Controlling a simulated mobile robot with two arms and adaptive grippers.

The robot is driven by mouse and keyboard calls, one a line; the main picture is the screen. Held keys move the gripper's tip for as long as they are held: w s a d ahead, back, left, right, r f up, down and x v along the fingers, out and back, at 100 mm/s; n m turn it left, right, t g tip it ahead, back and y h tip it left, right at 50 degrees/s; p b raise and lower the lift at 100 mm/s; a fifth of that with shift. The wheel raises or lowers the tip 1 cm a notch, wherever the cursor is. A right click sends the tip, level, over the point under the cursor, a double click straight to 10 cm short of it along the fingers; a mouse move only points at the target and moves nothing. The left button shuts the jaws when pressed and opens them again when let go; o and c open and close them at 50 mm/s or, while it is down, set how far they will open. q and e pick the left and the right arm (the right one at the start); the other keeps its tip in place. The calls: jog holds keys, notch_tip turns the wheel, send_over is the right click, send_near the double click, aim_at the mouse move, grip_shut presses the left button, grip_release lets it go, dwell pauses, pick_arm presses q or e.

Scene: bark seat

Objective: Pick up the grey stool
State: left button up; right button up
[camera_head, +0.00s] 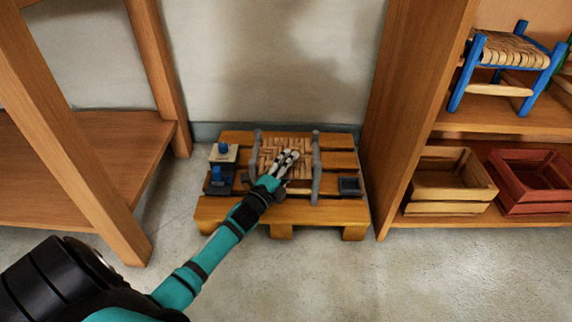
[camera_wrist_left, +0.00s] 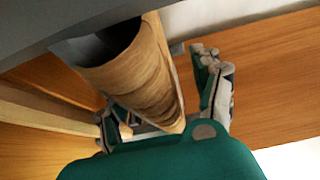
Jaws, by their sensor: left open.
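The grey stool (camera_head: 270,153) stands on the low wooden pallet, with grey posts at its left and right and a woven tan seat between them. My left gripper (camera_head: 288,160) is over the seat, near its right half, with its fingers apart. In the left wrist view the open fingers of my left gripper (camera_wrist_left: 162,98) are on either side of a curved tan woven part of the stool (camera_wrist_left: 145,75). I cannot tell whether they touch it. A grey part crosses the top of that view. My right gripper does not show.
The pallet (camera_head: 215,212) also bears blue-topped blocks (camera_head: 222,152) at left and a small dark tray (camera_head: 350,186) at right. Wooden furniture flanks it. The right shelf holds a blue stool (camera_head: 507,50), a tan crate (camera_head: 448,182) and a red crate (camera_head: 530,182). The front floor is clear.

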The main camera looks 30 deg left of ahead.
pick_arm(q)
grip_shut()
jog(key=shift+r, duration=0.1)
dwell(0.5)
